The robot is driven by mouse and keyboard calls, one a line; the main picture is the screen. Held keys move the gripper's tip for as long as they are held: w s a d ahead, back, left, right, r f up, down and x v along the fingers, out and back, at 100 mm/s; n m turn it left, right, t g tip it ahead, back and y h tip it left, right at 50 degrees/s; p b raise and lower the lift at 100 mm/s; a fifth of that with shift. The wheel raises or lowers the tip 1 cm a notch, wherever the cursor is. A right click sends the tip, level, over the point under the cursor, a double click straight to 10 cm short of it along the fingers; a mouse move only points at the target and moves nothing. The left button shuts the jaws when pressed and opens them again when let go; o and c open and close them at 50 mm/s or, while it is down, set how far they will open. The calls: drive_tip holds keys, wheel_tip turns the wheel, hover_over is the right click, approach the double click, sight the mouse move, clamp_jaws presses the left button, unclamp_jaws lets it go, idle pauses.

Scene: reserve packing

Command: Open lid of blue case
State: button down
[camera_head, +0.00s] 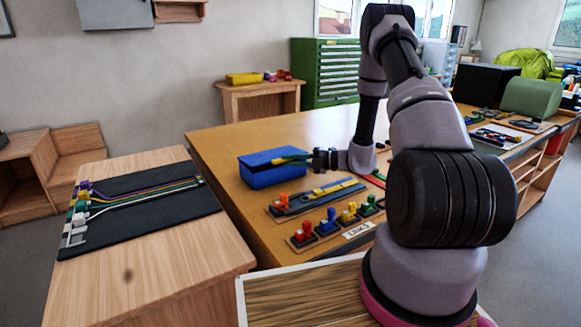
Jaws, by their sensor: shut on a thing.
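The blue case (262,179) stands on the brown worktable. Its blue lid (264,157) sits slightly raised, with a dark gap under its front right edge. A yellow and green strip shows at this gap; I cannot tell whether it lies inside the case. My gripper (314,158) is at the right end of the case, level with the lid's edge, and is shut on the lid. The fingertips are small and partly hidden against the case.
A side table at left holds a black mat (130,215) with coloured cables. A green drawer cabinet (325,72) stands behind. Bare tabletop lies left of the case.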

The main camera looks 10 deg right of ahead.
drive_tip(key=w+r+m+g+h, duration=0.1)
drive_tip(key=r, duration=0.1)
drive_tip(key=w+r+m+g+h, duration=0.1)
drive_tip(key=r, duration=0.2)
drive_tip(key=w+a+r+m+g+h, duration=0.1)
drive_tip(key=r, duration=0.2)
drive_tip(key=shift+w+a+r, duration=0.1)
drive_tip(key=shift+w+r, duration=0.15)
drive_tip(key=shift+w, duration=0.1)
drive_tip(key=w+a+r, duration=0.3)
drive_tip(key=w+r, duration=0.2)
drive_tip(key=w, duration=0.5)
drive_tip(key=shift+w+a+r, duration=0.15)
drive_tip(key=shift+w+a, duration=0.05)
drive_tip(key=shift+f, duration=0.2)
drive_tip(key=c, duration=0.8)
unclamp_jaws()
drive_tip(key=shift+c, duration=0.2)
drive_tip(key=shift+w+r, duration=0.1)
drive_tip(key=shift+r, duration=0.05)
